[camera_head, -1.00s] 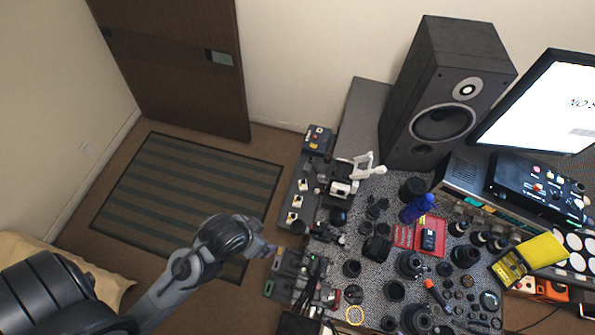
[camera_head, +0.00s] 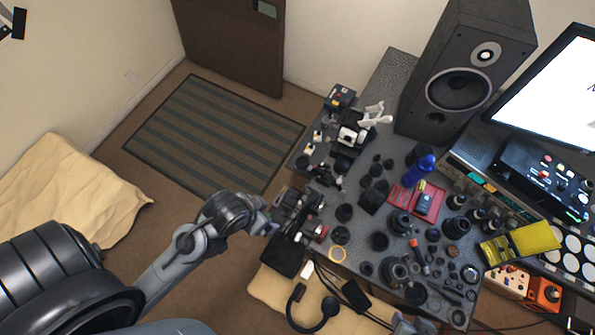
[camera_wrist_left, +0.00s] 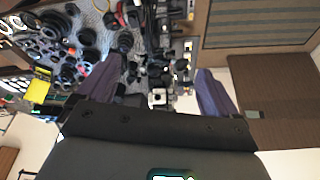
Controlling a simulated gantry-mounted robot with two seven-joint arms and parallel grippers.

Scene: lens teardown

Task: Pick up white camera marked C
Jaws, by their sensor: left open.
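A small white camera (camera_head: 348,136) sits among dark gear at the far left part of the desk, beside a white bracket-like object (camera_head: 374,115). I cannot read any letter on it. A white boxy item with a dark round centre, which looks like this camera, shows in the left wrist view (camera_wrist_left: 157,97). My left gripper (camera_head: 272,222) is at the desk's left edge, nearer than the white camera and apart from it. In the left wrist view its two fingers (camera_wrist_left: 157,82) are spread wide with nothing held between them. My right gripper is not seen.
Dark cameras and lenses crowd the desk (camera_head: 400,68). A blue bottle (camera_head: 418,170), a red tray (camera_head: 404,199) and a tall speaker (camera_head: 465,75) stand right of the white camera. Smaller white-faced items (camera_head: 308,151) lie near it. Open floor with a striped mat (camera_head: 213,130) lies left.

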